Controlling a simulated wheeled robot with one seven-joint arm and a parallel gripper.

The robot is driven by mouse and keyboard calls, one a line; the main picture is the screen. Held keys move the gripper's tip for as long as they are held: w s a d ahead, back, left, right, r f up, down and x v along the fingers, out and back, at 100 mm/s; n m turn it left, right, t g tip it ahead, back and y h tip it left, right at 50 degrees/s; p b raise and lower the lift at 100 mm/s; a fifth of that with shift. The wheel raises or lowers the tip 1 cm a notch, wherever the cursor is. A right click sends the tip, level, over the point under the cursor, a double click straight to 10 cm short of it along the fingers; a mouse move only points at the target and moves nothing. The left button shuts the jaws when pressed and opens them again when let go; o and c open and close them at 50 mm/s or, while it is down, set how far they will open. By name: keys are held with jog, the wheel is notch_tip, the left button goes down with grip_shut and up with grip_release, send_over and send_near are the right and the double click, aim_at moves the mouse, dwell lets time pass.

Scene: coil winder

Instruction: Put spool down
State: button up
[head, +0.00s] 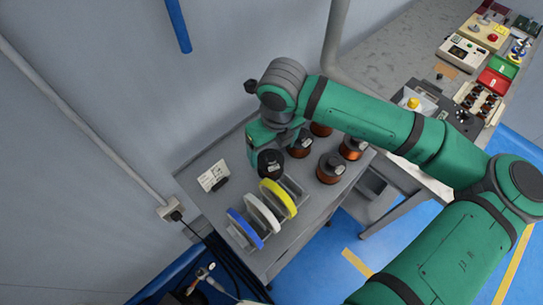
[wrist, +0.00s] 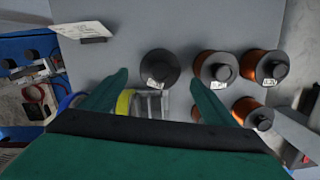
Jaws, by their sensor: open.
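A dark spool (head: 271,163) with a small white label stands on the grey bench top (head: 222,156), beside the copper spools. In the wrist view the same dark spool (wrist: 159,66) shows from above, ahead of the gap between my fingers. My gripper (wrist: 160,92) is open, with one green finger on each side and nothing visibly held between them. In the head view my gripper (head: 268,140) is just above and behind the dark spool, and the arm partly hides it. I cannot tell whether the fingers touch the spool.
Several copper-wound spools (head: 331,168) stand close to the right. A rack holds a blue disc (head: 245,229), a white disc (head: 263,213) and a yellow disc (head: 278,198) in front. A white card (head: 213,176) stands at left. The wall is close behind.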

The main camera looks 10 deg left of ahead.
notch_tip(320, 180, up, 3)
jog(key=shift+s+d+f, duration=0.1)
jog(key=shift+s+d, duration=0.05)
jog(key=shift+r, duration=0.2)
dwell(0.4)
